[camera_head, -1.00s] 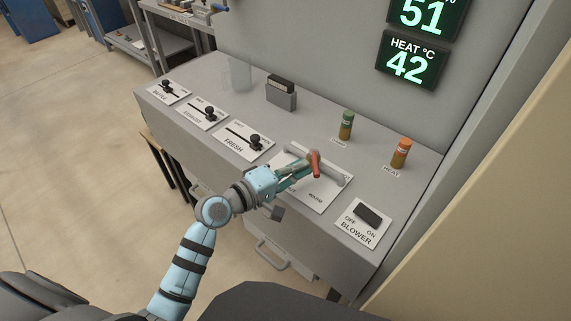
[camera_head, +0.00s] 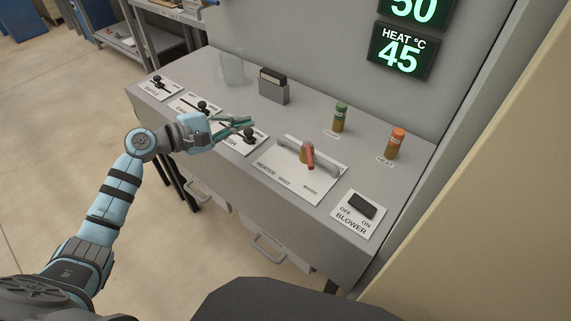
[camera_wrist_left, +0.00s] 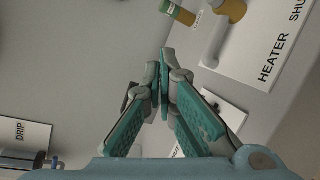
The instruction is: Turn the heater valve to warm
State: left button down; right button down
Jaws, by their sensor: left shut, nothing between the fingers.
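The heater valve (camera_head: 309,155) has a red lever on a grey pipe over a white plate (camera_head: 272,166) marked HEATER, SHUT and WARM. Its lever slants toward the front of the panel, roughly toward the WARM side. My left gripper (camera_head: 250,127) is shut and empty, left of the valve and apart from it, above the FRESH slider. In the left wrist view its fingertips (camera_wrist_left: 166,60) meet with nothing between them. The grey pipe (camera_wrist_left: 214,42) and the HEATER plate show beyond at upper right. My right gripper is not in view.
The FRESH slider (camera_head: 249,135) lies under my left gripper, with more sliders to its left. The BLOWER switch (camera_head: 362,206) is right of the valve. A green lamp (camera_head: 340,117) and an orange lamp (camera_head: 396,143) stand behind. The wall display (camera_head: 404,51) reads HEAT 45.

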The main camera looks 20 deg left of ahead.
pick_arm(q)
notch_tip(320, 180, down, 2)
jog(key=s+n+g+h, duration=0.1)
jog(key=n+g+h, duration=0.1)
jog(key=n+g, duration=0.15)
jog(key=n+g+h, duration=0.2)
jog(key=n+g, duration=0.1)
send_near(309, 156)
jog(key=x, duration=0.4)
jog(key=s+f+x, duration=0.1)
jog(key=x, duration=0.1)
jog(key=shift+d, duration=0.35)
